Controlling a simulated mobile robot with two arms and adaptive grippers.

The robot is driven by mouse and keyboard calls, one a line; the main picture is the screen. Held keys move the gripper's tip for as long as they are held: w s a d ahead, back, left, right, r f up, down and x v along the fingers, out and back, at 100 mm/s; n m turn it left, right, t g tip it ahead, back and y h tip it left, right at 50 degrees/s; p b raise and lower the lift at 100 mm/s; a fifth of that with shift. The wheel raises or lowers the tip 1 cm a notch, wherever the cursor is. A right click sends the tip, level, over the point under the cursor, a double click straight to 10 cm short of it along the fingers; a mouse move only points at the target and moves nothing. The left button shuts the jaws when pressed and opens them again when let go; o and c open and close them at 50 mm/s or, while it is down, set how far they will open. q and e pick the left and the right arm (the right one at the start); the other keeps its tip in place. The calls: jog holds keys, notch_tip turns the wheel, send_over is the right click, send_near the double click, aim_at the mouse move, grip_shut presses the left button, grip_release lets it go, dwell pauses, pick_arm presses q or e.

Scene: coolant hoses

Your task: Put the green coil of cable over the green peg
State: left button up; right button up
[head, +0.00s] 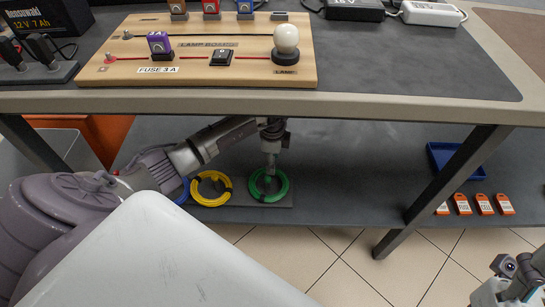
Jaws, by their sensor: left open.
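The green coil of cable (256,188) lies flat at the right end of a dark grey board on the lower shelf. My left gripper (270,172) points down over the middle of this coil, in front of its far side. It is open, and the coil is not seen to be held. I cannot make out a green peg; the gripper hides the coil's centre. Part of my right arm's end (508,282) shows at the bottom right corner, and its fingers cannot be made out.
A yellow coil (225,198) and a mostly hidden blue coil (183,194) lie left of the green one. The tabletop edge (350,101) overhangs the shelf. A blue tray (437,168) and several orange tags (483,204) lie right, beyond a table leg (440,193).

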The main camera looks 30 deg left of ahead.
pick_arm(q)
notch_tip(320, 180, up, 12)
dwell(0.4)
jog(key=shift+f, duration=0.1)
dwell(0.3)
